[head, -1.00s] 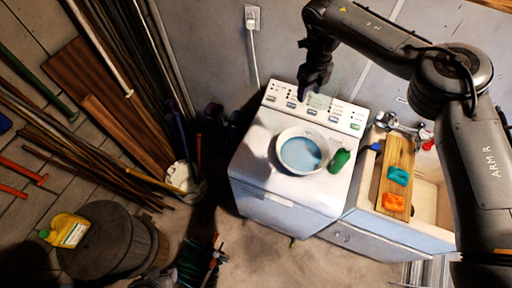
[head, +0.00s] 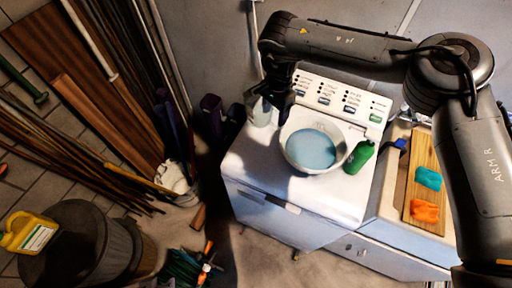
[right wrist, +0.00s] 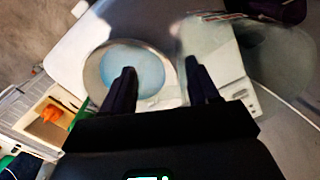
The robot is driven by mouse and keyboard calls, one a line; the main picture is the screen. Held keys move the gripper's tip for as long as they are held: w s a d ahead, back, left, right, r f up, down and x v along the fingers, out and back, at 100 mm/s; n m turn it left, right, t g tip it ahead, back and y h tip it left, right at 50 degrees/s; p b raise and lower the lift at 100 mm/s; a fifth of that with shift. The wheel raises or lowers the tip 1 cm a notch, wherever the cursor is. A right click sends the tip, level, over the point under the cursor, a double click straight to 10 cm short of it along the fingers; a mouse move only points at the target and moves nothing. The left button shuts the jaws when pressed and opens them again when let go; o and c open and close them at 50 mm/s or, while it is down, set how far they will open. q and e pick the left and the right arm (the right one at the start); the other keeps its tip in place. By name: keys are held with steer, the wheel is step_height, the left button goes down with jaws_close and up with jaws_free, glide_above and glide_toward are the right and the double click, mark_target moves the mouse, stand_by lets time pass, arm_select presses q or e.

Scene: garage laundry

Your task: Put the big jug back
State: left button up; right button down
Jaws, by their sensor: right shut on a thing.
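My right gripper (head: 279,104) is over the left back part of the white washing machine (head: 245,165). It is shut on a clear, see-through jug (head: 259,112), which shows faintly left of the fingers in the head view. In the right wrist view the fingers (right wrist: 161,68) point down past a bowl, and the blurred jug (right wrist: 212,50) is at the right finger and beyond it. The jug's base is hard to make out, so I cannot tell whether it touches the machine. My left gripper is not in view.
A bowl of blue liquid (head: 312,148) and a green bottle (head: 360,157) stand on the machine. A wooden board (head: 424,160) with a teal and an orange sponge lies over the sink. Purple containers (head: 212,112) stand left of the machine. A yellow jug (head: 28,235) sits on a round bin.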

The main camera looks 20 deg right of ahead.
mark_target(271, 124)
steer(key=f+b, duration=0.2)
steer(key=f, duration=0.1)
steer(key=f+b, duration=0.1)
steer(key=b, duration=0.1)
steer(key=shift+w+a+f, duration=0.15)
steer(key=shift+a+f, duration=0.2)
steer(key=shift+f, duration=0.05)
step_height(271, 124, down, 10)
steer(key=shift+r, duration=0.2)
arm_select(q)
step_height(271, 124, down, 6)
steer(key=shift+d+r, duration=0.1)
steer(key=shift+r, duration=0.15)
arm_select(e)
steer(key=shift+f, duration=0.15)
steer(key=shift+f, duration=0.15)
steer(key=c, duration=0.6)
jaws_free()
steer(key=shift+o, duration=0.2)
